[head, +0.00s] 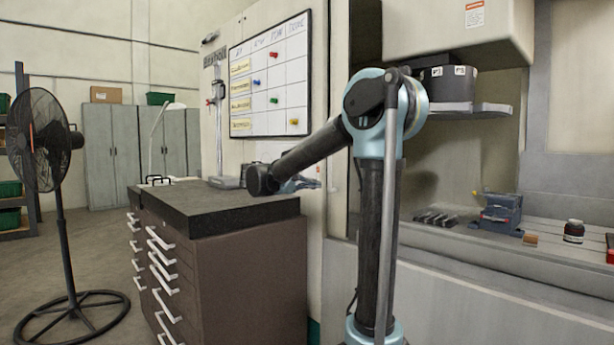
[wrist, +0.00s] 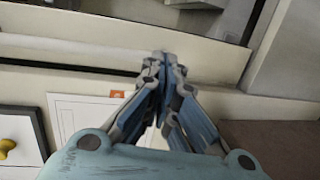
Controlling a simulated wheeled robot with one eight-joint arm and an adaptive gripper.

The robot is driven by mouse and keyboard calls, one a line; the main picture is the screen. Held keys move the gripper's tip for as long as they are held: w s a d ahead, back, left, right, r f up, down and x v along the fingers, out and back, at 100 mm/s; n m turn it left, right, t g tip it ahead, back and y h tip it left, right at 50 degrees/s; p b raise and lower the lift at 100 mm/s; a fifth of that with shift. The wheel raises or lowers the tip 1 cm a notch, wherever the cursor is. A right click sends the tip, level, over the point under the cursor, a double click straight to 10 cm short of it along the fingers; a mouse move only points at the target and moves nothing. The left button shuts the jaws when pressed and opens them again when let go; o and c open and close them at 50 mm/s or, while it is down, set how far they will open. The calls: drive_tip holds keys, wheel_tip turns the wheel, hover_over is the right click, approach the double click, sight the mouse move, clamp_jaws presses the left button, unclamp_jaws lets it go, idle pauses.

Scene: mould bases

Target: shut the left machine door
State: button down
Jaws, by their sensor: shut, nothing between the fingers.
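The machine (head: 560,255) stands at the right with its front opening uncovered, so its interior shows. I cannot clearly make out the left door; a pale upright edge (head: 340,120) stands at the opening's left side, partly hidden by my arm. In the wrist view my gripper (wrist: 162,56) is shut and empty. Its tips point at a pale frame with a dark pane (wrist: 190,18) beyond. I cannot tell whether they touch it.
A brown drawer cabinet (head: 240,275) with a dark top (head: 225,207) stands below my gripper. A whiteboard (head: 285,110) hangs behind it. A black fan (head: 60,200) stands left; floor between is clear.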

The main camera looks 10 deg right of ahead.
drive_tip(key=w+a+r+t+h, duration=0.1)
drive_tip(key=w+a+r, duration=0.1)
drive_tip(key=w+a, duration=0.15)
drive_tip(key=w+a+r+t, duration=0.1)
drive_tip(key=w+a+r, duration=0.1)
drive_tip(key=a, duration=0.2)
drive_tip(key=shift+n, duration=0.3)
drive_tip(key=shift+w+d+f, duration=0.1)
drive_tip(key=shift+w+d, duration=0.25)
drive_tip(key=shift+d, duration=1.45)
drive_tip(key=shift+w+d+f, duration=0.1)
drive_tip(key=shift+w+d, duration=0.3)
drive_tip(key=shift+d, duration=1.35)
drive_tip(key=shift+w+d+f, duration=0.1)
drive_tip(key=shift+w+d, duration=0.25)
drive_tip(key=shift+d, duration=1.45)
